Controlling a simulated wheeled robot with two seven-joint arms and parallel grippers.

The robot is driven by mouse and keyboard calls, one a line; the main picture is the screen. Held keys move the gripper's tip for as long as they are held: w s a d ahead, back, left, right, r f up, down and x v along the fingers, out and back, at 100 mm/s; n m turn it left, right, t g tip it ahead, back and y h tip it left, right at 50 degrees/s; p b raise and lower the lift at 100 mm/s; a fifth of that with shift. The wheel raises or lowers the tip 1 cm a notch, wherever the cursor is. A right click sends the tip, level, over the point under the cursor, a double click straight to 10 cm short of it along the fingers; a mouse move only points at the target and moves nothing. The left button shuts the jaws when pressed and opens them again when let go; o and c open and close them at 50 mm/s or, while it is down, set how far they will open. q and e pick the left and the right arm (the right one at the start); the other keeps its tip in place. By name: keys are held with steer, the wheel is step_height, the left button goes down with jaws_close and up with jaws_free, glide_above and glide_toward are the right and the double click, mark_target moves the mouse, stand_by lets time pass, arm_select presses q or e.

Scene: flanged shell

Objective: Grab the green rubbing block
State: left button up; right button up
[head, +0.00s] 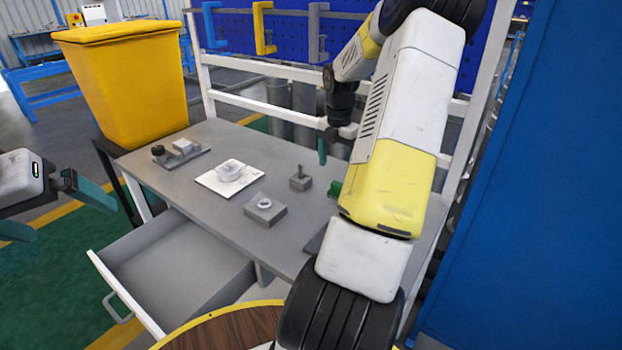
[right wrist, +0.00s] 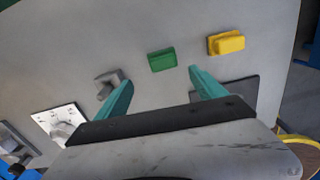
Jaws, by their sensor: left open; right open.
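The green rubbing block (right wrist: 161,59) lies on the grey table in the right wrist view, just beyond the fingertips and roughly centred between them. In the head view the green block (head: 335,188) shows only in part, with my right arm hiding the rest. My right gripper (right wrist: 160,78) is open and empty, its teal fingers apart and not touching the block. In the head view one of its fingers hangs above the table's far side. My left gripper (head: 52,211) is open and empty at the left edge, away from the table.
A yellow block (right wrist: 226,43) lies beside the green one, with a dark flat plate (right wrist: 238,90) nearby. A grey block with a post (head: 300,182), a grey block with a ring (head: 262,214) and a white plate with a shell (head: 208,181) stand on the table. A drawer (head: 125,295) is open.

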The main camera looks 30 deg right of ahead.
mark_target(339, 184)
steer(key=f, duration=0.1)
steer(key=d+f, duration=0.1)
steer(key=f, duration=0.1)
steer(key=shift+n, duration=0.4)
steer(key=f, duration=0.5)
steer(key=shift+s+a+f, duration=0.1)
steer(key=shift+s+f, duration=0.1)
steer(key=shift+f, duration=0.2)
steer(key=c, duration=1.5)
steer(key=shift+r, duration=0.1)
steer(key=shift+c, duration=0.2)
